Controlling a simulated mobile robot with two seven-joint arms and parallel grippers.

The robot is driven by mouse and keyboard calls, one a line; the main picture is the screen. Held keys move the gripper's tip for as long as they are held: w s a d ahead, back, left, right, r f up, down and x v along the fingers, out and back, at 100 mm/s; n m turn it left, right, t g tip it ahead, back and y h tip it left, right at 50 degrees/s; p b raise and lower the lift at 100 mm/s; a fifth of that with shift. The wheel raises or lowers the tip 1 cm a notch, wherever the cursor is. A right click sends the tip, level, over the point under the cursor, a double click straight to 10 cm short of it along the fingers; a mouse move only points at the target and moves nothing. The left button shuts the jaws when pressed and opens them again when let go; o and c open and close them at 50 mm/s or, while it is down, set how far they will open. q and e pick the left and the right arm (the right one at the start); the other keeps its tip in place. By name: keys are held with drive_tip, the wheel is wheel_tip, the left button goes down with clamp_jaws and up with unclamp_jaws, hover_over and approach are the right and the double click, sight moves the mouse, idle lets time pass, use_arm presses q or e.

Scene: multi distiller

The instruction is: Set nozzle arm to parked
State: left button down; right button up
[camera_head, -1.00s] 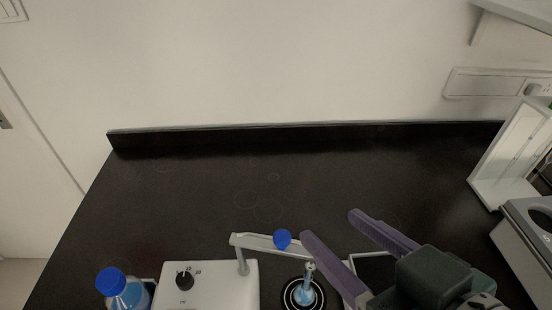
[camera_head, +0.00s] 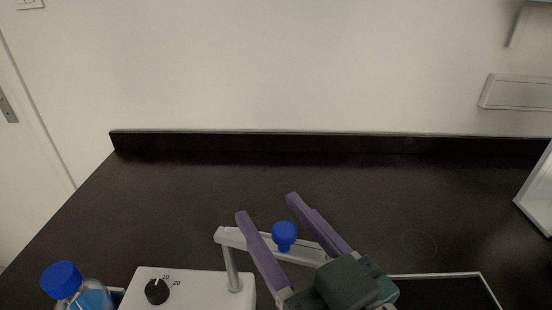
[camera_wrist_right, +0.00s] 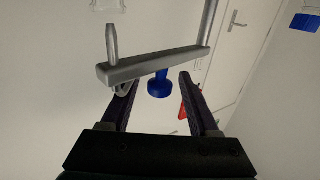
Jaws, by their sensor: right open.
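The nozzle arm (camera_head: 230,236) is a pale bar on a post that rises from the white unit (camera_head: 195,290) at the bottom of the head view. Its blue knob (camera_head: 284,235) stands up from the bar. My right gripper (camera_head: 265,206) is open, with one purple finger on each side of the knob. In the wrist view the bar (camera_wrist_right: 150,66) crosses in front of the open fingers (camera_wrist_right: 155,80), and the blue knob (camera_wrist_right: 160,86) shows between them. I cannot tell whether the fingers touch it. My left gripper is not in view.
A black dial (camera_head: 157,291) sits on the white unit. A blue-capped bottle (camera_head: 62,278) stands to its left. A dark tray with a pale rim (camera_head: 440,275) lies at right. A white-framed case (camera_head: 538,195) is at the right edge. The counter behind is clear.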

drive_tip(key=shift+x, duration=1)
drive_tip(key=shift+c, duration=0.3)
clamp_jaws()
idle(0.4)
